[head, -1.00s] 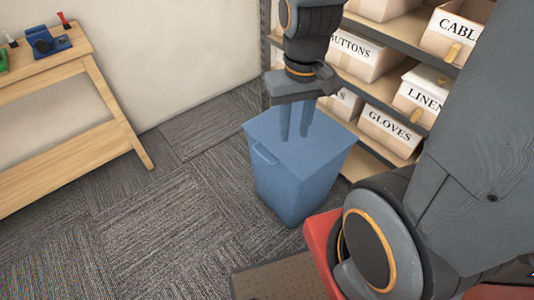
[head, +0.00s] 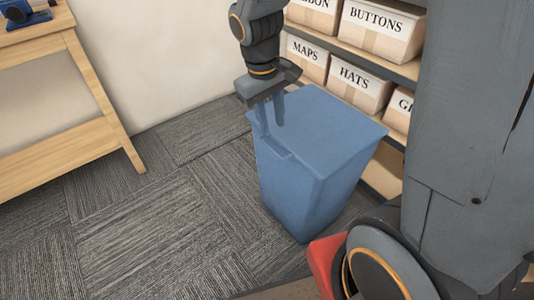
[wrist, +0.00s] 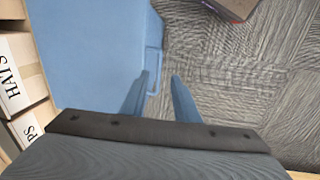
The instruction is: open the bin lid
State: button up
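The blue bin (head: 310,190) stands on the carpet with its flat blue lid (head: 330,125) shut. A small handle (head: 280,150) sticks out from the lid's left edge, partly behind my fingers. My gripper (head: 271,132) points down at that edge, with its two blue fingers apart and nothing seen between them gripped. In the wrist view, my gripper (wrist: 160,78) has one finger over the lid's edge and the other over the carpet. The handle (wrist: 154,62) shows between and just beyond the fingertips; whether they touch it I cannot tell.
A shelf with labelled boxes (head: 362,87) stands close behind the bin. A wooden table (head: 95,90) stands at the left by the wall. The carpet (head: 170,220) left of the bin is clear. A dark red-edged object (wrist: 232,6) shows at the wrist view's top.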

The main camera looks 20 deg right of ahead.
jog(key=b, duration=0.3)
send_near(270, 148)
jog(key=shift+n, duration=0.3)
jog(key=f, duration=0.2)
jog(key=f+b, duration=0.1)
jog(key=f, duration=0.2)
jog(key=d+f+b, duration=0.1)
jog(key=f, duration=0.1)
jog(key=shift+f, duration=0.2)
grip_shut()
